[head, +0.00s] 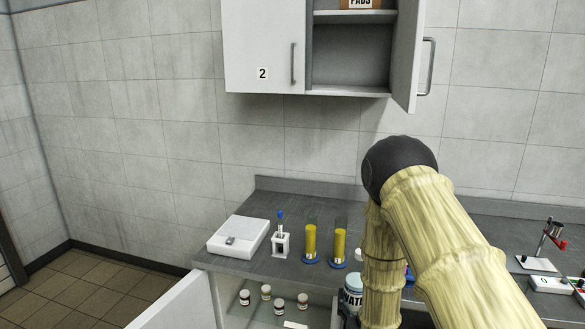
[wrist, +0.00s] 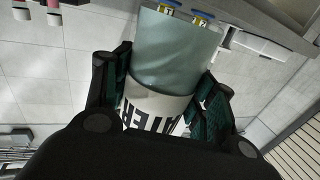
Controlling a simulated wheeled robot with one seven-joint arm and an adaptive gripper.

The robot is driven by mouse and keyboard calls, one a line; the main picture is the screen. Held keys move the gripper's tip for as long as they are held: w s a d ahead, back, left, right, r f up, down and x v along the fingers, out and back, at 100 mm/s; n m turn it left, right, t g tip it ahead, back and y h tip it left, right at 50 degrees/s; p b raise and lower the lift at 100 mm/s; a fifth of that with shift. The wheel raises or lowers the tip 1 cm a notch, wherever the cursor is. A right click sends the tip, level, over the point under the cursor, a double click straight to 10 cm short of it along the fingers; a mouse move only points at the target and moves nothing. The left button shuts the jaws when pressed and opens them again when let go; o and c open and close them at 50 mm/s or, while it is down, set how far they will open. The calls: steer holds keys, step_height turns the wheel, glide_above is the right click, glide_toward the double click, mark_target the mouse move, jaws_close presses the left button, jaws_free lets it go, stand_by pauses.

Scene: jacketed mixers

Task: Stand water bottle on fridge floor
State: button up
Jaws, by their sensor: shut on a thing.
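In the wrist view the bottle (wrist: 175,55) fills the space between the two dark finger pads. My gripper (wrist: 165,90) is shut around its body near the label. In the head view the bottle is in front of the counter, at the right of an open compartment (head: 235,312) under it. This compartment may be the fridge; its door (head: 178,305) stands open at the left. The bottle's base and the compartment floor are not clear to see.
Several small white jars (head: 267,293) stand in the compartment. On the counter (head: 235,264) are a white box (head: 238,237), a small rack (head: 280,243) and two yellow-filled cylinders (head: 310,243). A wall cabinet (head: 350,55) with an open right door hangs above. My arm hides the counter's middle.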

steer(key=s+f, duration=0.4)
steer(key=f, duration=0.1)
steer(key=s+r, duration=0.3)
steer(key=s, duration=0.3)
steer(key=shift+s+d+b, duration=0.15)
steer(key=shift+b, duration=0.2)
